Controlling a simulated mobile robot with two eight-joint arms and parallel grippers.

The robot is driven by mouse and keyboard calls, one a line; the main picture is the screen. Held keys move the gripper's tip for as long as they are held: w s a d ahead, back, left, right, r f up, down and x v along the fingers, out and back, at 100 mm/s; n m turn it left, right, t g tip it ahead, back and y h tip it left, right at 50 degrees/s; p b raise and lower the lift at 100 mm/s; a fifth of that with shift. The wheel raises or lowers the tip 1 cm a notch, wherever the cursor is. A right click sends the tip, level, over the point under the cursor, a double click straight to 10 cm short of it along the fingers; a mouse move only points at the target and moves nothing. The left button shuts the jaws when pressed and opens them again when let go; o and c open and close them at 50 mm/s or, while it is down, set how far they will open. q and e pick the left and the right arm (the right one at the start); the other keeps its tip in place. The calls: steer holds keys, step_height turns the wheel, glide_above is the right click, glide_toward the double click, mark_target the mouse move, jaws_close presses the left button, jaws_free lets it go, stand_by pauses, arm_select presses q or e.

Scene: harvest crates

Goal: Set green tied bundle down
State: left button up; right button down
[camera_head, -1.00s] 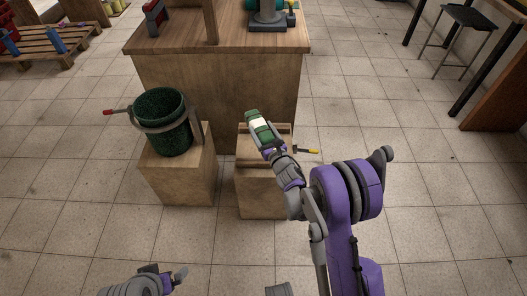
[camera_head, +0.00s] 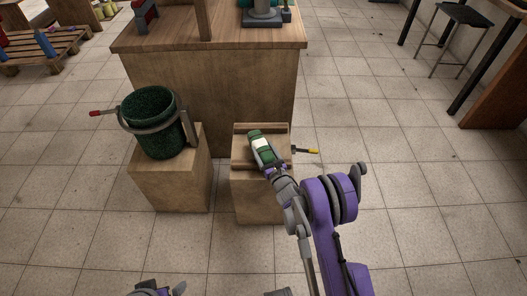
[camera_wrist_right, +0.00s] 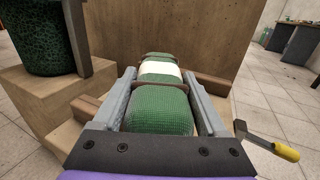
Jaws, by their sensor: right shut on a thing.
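The green tied bundle (camera_head: 255,135) has a white band around its middle. My right gripper (camera_head: 264,157) is shut on it. In the right wrist view the bundle (camera_wrist_right: 160,112) lies lengthwise between the two grey fingers. In the head view it appears over the top of a low wooden stand (camera_head: 262,203) with raised slats along its edges. I cannot tell whether the bundle touches the stand. My left gripper (camera_head: 157,290) is at the bottom edge, mostly cut off, and its jaws cannot be made out.
A dark green bucket (camera_head: 155,115) with a grey band and red-tipped handle stands on another wooden block (camera_head: 170,190) to the left. A yellow-handled tool (camera_head: 310,151) sticks out at the stand's right side. A large wooden counter (camera_head: 225,90) rises behind.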

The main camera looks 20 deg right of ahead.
steer(key=shift+f, duration=0.1)
steer(key=shift+f, duration=0.1)
steer(key=shift+c, duration=1.8)
jaws_free()
steer(key=shift+f, duration=0.1)
steer(key=o, duration=0.4)
steer(key=shift+c, duration=0.2)
steer(key=shift+r, duration=0.25)
